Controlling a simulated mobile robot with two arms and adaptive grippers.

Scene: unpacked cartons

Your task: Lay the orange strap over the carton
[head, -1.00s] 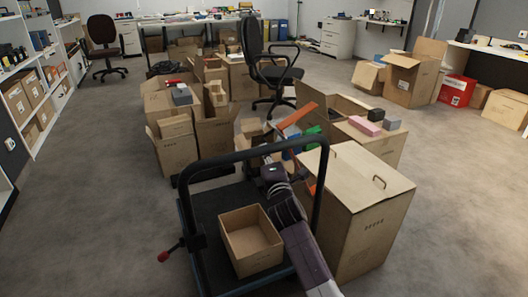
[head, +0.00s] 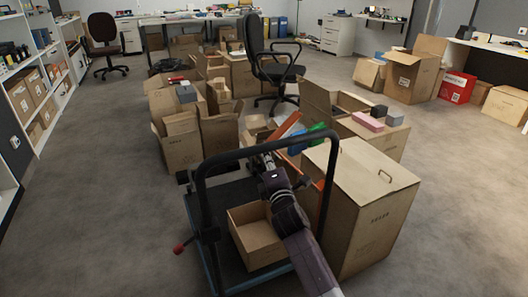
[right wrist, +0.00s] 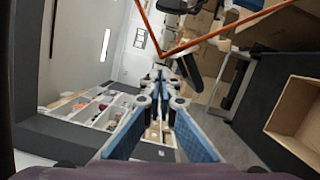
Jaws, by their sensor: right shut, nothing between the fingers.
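The orange strap (head: 287,129) shows in the head view as a slanted strip just beyond my right gripper (head: 269,161). In the right wrist view the strap (right wrist: 222,35) forms a bent V beyond the closed fingers (right wrist: 160,76); they do not hold it. My right gripper is shut and empty, behind the cart's black handle bar. A tall closed carton (head: 352,215) with handles on top stands right of my right arm. Which carton the task means I cannot tell. My left gripper is out of view.
A platform cart (head: 206,210) with a black hoop handle carries a small open box (head: 262,246). Open cartons (head: 182,147) crowd behind it. A pink block (head: 367,121) lies on a carton at the right.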

